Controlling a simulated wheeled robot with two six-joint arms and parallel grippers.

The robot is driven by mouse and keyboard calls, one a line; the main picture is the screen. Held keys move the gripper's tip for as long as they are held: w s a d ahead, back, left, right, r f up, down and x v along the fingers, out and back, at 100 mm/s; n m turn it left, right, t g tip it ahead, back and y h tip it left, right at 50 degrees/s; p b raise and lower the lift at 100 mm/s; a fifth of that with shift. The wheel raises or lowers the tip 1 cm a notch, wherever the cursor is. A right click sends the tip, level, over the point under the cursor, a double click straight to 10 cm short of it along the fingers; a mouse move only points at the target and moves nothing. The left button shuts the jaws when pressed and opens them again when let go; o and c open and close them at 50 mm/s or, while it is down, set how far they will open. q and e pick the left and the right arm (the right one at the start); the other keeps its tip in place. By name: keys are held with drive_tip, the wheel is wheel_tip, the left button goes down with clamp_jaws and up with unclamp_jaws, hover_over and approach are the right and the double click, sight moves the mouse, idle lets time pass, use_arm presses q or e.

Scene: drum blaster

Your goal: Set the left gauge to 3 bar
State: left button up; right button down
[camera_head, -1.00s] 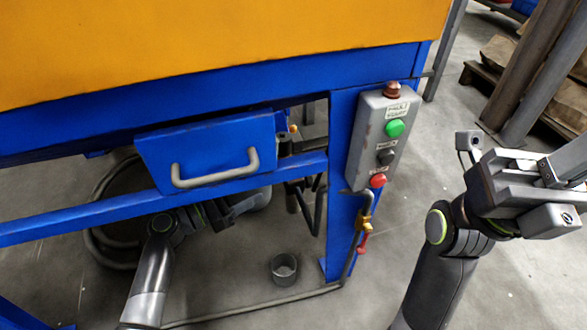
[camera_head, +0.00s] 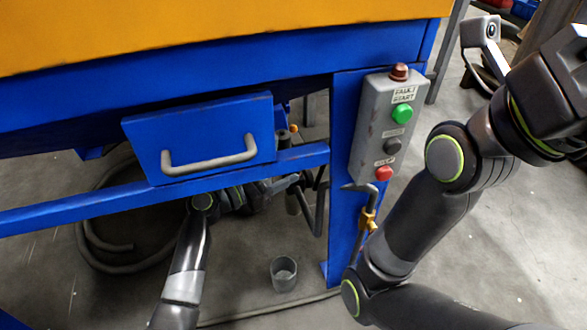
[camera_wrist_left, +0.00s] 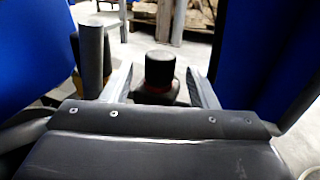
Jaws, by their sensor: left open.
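My left arm reaches under the blue beam in the head view, with its gripper (camera_head: 283,184) partly hidden beside dark fittings. In the left wrist view my left gripper (camera_wrist_left: 163,86) is open, its two pale fingers on either side of a black knob (camera_wrist_left: 160,70) with a red ring below its cap. I cannot tell whether the fingers touch the knob. No gauge face or needle can be made out, so the pressure is unreadable. My right arm is at the right of the head view, with its fingers out of view.
A blue panel with a grey handle (camera_head: 208,161) hangs above my left arm. A grey control box (camera_head: 384,125) with green, black and red buttons is on the blue post (camera_head: 345,190). A grey cup (camera_head: 284,274) stands on the floor. A grey post (camera_wrist_left: 93,60) stands close left of the gripper.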

use_arm(q)
drive_tip(key=shift+b+x, duration=0.8)
drive_tip(key=shift+x, duration=1.3)
drive_tip(key=c, duration=0.9)
